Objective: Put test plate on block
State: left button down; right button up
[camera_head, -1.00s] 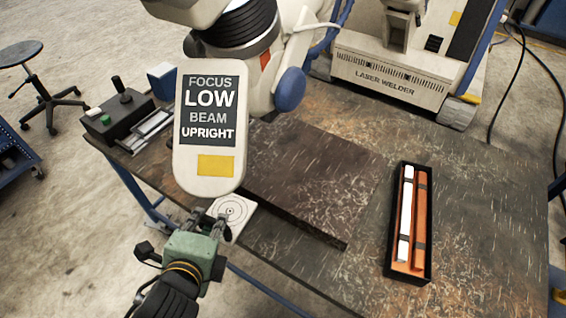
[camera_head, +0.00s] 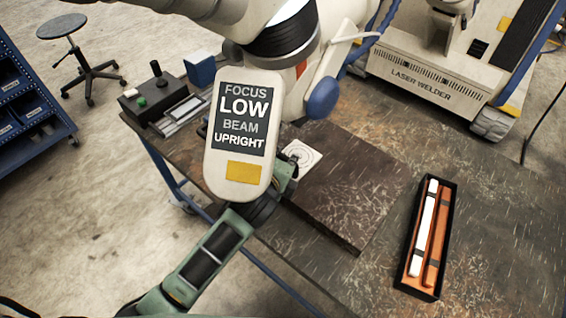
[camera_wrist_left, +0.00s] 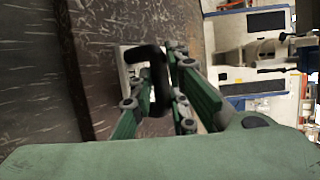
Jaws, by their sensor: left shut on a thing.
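My right gripper is not in view.
The white head with the "FOCUS LOW BEAM UPRIGHT" sign (camera_head: 240,130) hangs close over my left wrist. A black case (camera_head: 425,240) with a white and an orange bar lies on the table's right. A control box (camera_head: 150,98) stands at the far left.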

pick_arm(q)
jog(key=shift+w, duration=0.35)
jog(key=shift+s+f+p, duration=0.1)
jog(key=shift+f+p, duration=0.25)
jog(key=shift+f, duration=1.3)
jog(key=c, duration=1.7)
grip_release()
jog(key=shift+f, duration=0.1)
jog(key=b+v, duration=0.1)
jog(key=v, duration=1.1)
